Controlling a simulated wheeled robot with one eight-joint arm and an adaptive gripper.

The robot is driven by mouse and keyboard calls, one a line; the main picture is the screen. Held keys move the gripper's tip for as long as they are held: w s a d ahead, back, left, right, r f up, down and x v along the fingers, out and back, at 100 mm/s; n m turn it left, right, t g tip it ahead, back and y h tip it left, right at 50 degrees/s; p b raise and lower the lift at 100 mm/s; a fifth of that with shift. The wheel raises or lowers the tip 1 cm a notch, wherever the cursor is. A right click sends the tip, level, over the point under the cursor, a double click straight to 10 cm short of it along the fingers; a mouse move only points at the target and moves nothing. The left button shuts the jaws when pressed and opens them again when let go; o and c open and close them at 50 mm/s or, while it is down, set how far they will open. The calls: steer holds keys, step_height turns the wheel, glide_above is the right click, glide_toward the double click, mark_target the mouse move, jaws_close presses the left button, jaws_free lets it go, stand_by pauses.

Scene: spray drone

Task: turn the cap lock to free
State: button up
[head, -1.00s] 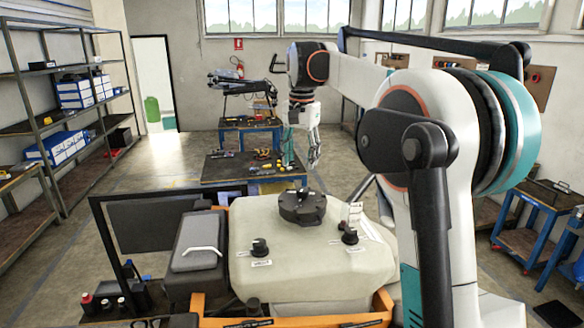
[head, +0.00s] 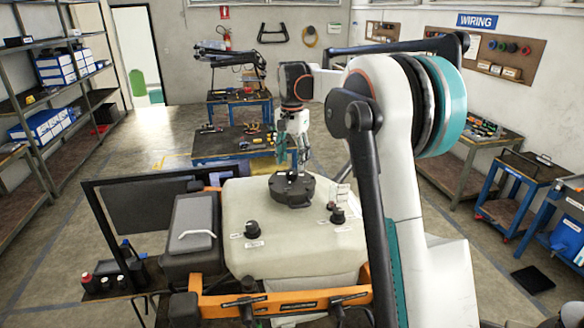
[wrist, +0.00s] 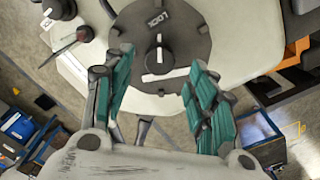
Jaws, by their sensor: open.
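The round black cap (head: 291,190) sits on top of the cream tank (head: 245,205). In the wrist view the cap (wrist: 185,38) carries a white LOCK label and a second white label on the near side, too tilted to read. At its centre is a small black cap lock (wrist: 159,55) with a white line pointing toward LOCK. My gripper (head: 293,165) hangs just above the cap, pointing down. Contact with the cap cannot be told.
Two black knobs stand on the tank, one front left (head: 252,229) and one right (head: 338,215) of the cap. A grey box with a white handle (head: 195,225) adjoins the tank on the left. An orange frame (head: 275,300) runs along the front. A workbench (head: 225,148) stands behind.

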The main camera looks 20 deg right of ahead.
mark_target(292, 172)
steer(key=shift+f+p, duration=0.35)
steer(key=shift+f, duration=1.8)
steer(key=c, duration=1)
